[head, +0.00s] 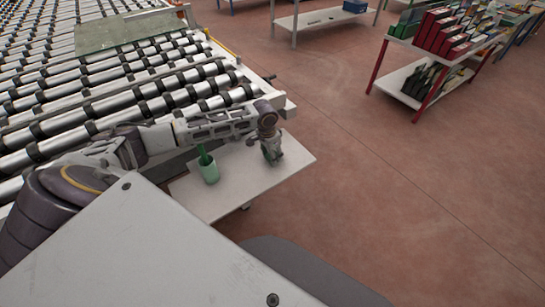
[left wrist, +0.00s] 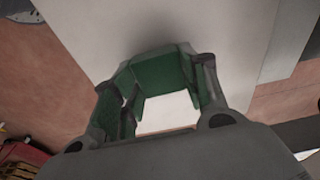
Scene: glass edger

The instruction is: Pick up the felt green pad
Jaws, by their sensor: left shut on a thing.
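My left gripper (head: 273,159) points down over the right part of the small white table in the head view. It is shut on the felt green pad. In the left wrist view the green pad (left wrist: 162,73) shows between the two fingers of the left gripper (left wrist: 163,92), with green also along the inner sides of the fingers. The fingers hide part of the pad. I cannot tell whether the pad touches the table top. My right gripper is in neither view.
A roller conveyor (head: 120,95) with a glass sheet (head: 125,32) lies behind. A red-legged rack (head: 425,80) stands far right. Open floor lies right.

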